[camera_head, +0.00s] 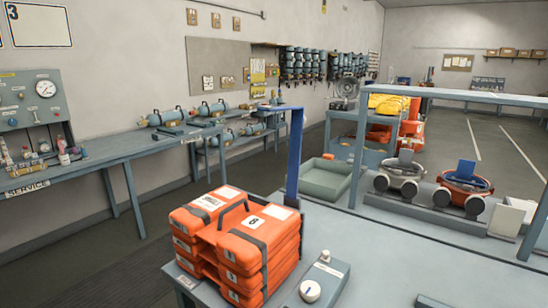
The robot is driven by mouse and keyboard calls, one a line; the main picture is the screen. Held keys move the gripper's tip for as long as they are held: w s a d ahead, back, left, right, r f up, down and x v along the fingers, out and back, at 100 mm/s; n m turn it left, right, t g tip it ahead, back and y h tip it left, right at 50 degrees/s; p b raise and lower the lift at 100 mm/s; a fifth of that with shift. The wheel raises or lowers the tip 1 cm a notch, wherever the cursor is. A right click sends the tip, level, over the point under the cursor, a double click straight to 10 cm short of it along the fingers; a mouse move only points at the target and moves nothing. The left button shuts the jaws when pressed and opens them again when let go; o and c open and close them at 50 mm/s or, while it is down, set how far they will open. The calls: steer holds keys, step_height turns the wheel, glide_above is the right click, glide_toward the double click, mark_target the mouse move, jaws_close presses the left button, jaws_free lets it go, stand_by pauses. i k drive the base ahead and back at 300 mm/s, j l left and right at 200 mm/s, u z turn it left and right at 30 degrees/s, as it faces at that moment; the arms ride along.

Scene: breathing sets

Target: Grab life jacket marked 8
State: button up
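An orange pack marked 8 (240,237), with a dark strap and white labels, lies on top of the right-hand stack of orange packs. A dark carrying strap arches over the packs between the two stacks. My gripper does not show in this view.
A small device with a white knob (311,290) sits right of the stacks. A blue post (295,155) rises behind them. A green tray (327,178) and two round masks or helmets (463,189) lie farther back. A service bench (80,165) stands left, with open floor between.

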mark_target(245, 235)
steer(key=i+j+u, duration=0.2)
steer(key=u, duration=1)
steer(key=i+u, duration=0.25)
steer(key=i, duration=0.65)
steer(key=i+l+u, duration=0.2)
steer(key=i, duration=1.3)
steer(key=i+j+z, duration=0.1)
steer(key=i, duration=0.5)
steer(key=i+j, duration=0.1)
steer(key=i, duration=0.55)
steer(key=i+l+z, duration=0.15)
steer(key=i+z, duration=0.25)
steer(key=i+l+z, duration=0.1)
steer(key=i+z, duration=0.7)
steer(key=i+j+z, duration=0.2)
steer(key=z, duration=0.2)
steer(key=i+l+z, duration=0.1)
steer(key=i+z, duration=0.15)
steer(key=i, duration=0.55)
steer(key=i+z, duration=0.3)
steer(key=i, duration=0.5)
steer(key=i+z, duration=0.25)
steer(key=z, duration=0.15)
steer(key=i+j+z, duration=0.15)
steer(key=z, duration=0.25)
steer(key=i+j+z, duration=0.25)
steer(key=z, duration=2.65)
